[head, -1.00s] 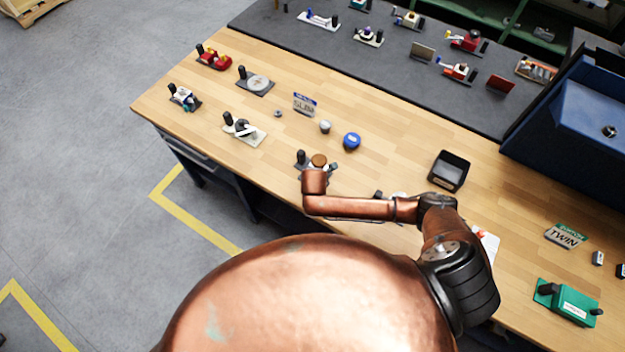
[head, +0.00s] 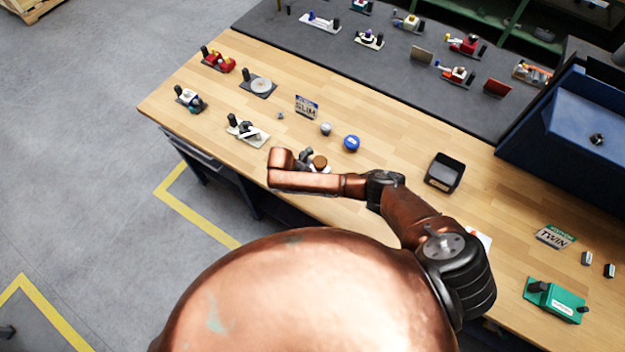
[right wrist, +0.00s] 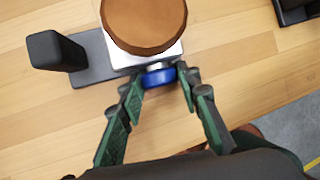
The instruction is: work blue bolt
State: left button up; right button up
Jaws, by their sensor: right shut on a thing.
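In the right wrist view, a valve actuator has a dark base plate (right wrist: 93,62), a black upright post (right wrist: 52,50), a silver block (right wrist: 160,60) and a round brown cap (right wrist: 145,22). A blue bolt (right wrist: 158,78) sticks out of the block's near side. My right gripper (right wrist: 160,84) has green fingers on either side of the bolt and is shut on it. In the head view, the brown cap (head: 320,162) shows just behind my right arm, which hides the gripper and the bolt. My left gripper is not in view.
A blue round part (head: 351,143) and a grey knob (head: 326,129) stand behind the actuator. A black open bin (head: 445,172) is to the right. Other small fixtures (head: 247,130) stand to the left. The wooden table (head: 400,145) is clear between the actuator and bin.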

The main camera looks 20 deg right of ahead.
dwell(0.4)
jog(key=o, duration=0.9)
jog(key=v, duration=1.2)
jog(key=shift+w+a+f, duration=0.1)
jog(key=shift+w+a, duration=0.1)
